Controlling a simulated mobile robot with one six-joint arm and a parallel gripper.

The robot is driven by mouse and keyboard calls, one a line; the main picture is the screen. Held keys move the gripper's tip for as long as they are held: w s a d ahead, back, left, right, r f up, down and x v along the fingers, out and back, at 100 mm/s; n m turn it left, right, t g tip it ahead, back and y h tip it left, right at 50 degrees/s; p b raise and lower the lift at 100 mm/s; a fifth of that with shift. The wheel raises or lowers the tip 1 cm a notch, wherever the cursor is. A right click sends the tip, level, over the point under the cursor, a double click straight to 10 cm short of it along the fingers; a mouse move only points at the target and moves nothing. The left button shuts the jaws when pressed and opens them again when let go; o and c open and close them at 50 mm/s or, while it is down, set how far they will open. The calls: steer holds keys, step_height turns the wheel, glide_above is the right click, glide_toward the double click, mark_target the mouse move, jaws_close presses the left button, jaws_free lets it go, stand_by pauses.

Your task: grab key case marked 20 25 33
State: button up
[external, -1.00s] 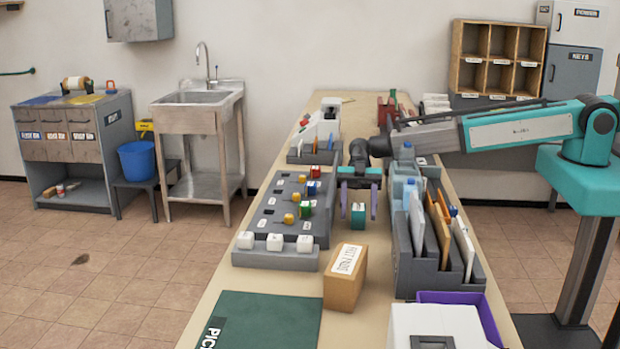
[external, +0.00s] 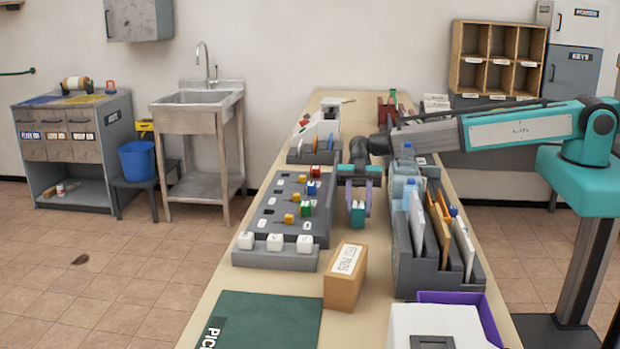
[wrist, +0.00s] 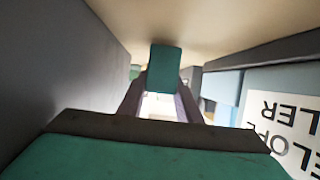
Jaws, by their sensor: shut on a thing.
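A small teal case (external: 357,217) with a pale top stands on the bench between the key board and the envelope rack. No number on it can be read. My gripper (external: 359,208) points down, with its purple fingers shut on the two sides of the case. The wrist view also shows the teal case (wrist: 164,68) between the fingers. I cannot tell whether it still touches the bench.
To the left is the grey board (external: 266,215) with several coloured tags. The envelope rack (external: 403,265) stands close on the right. A brown box (external: 343,292) is in front. A green mat (external: 265,325) lies at the near end.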

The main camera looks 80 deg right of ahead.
mark_target(359, 204)
steer(key=shift+r+b, duration=1.7)
steer(key=shift+r, duration=2.95)
